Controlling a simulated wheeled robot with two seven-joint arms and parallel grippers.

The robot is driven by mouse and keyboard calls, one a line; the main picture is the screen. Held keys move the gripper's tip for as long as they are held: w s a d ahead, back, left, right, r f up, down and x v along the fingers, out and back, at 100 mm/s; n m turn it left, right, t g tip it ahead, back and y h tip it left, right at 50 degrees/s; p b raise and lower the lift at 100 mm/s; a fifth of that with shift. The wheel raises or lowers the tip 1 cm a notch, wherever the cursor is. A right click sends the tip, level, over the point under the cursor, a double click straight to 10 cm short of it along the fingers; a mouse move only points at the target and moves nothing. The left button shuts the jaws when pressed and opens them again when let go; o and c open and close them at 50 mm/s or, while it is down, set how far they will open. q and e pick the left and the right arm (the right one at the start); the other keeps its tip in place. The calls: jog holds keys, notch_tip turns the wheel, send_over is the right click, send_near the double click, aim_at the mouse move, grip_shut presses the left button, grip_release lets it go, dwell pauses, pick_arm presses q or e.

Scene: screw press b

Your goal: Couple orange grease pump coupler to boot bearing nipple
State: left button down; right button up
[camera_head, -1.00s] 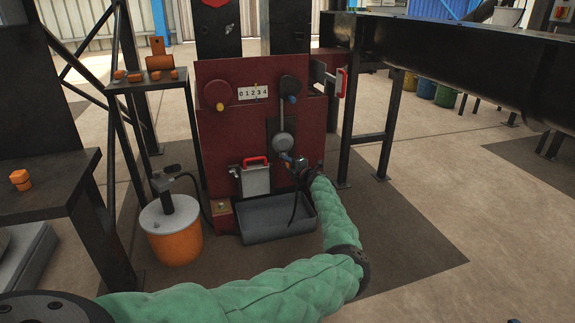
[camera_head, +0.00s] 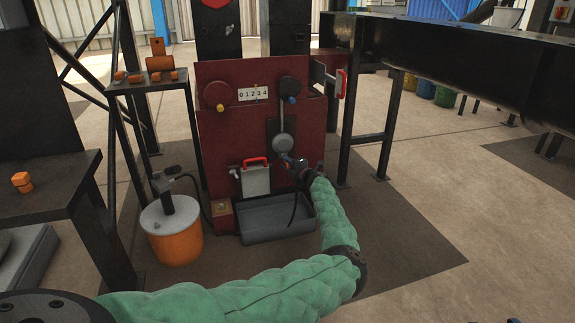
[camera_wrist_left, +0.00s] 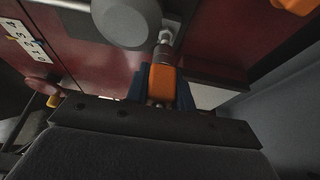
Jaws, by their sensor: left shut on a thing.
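My left gripper (camera_head: 296,164) is up at the front of the dark red press, below the round grey boot bearing (camera_head: 283,144). In the left wrist view the gripper (camera_wrist_left: 160,92) is shut on the orange coupler (camera_wrist_left: 162,82). The coupler's metal front end lines up with the small silver nipple (camera_wrist_left: 166,36) beside the round grey bearing (camera_wrist_left: 128,20); the two appear to meet, but I cannot tell whether they are locked. A dark hose (camera_head: 292,212) hangs below the gripper. The orange grease pump (camera_head: 176,243) stands on the floor at the left. My right gripper is not in view.
A grey tray (camera_head: 262,236) lies below the bearing on the floor. A black beam (camera_head: 450,50) runs at the right. A dark shelf (camera_head: 40,190) stands at the left.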

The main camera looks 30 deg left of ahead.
pick_arm(q)
jog(key=shift+w+a+b, duration=0.15)
jog(key=shift+a+b, duration=0.1)
jog(key=shift+b, duration=0.05)
jog(key=shift+w+a+b, duration=0.3)
jog(key=shift+w+b, duration=0.05)
jog(key=shift+w+a+b, duration=0.2)
jog(key=shift+a+b, duration=0.1)
jog(key=shift+w+a, duration=0.2)
jog(key=shift+a, duration=0.05)
jog(key=c, duration=1.1)
grip_release()
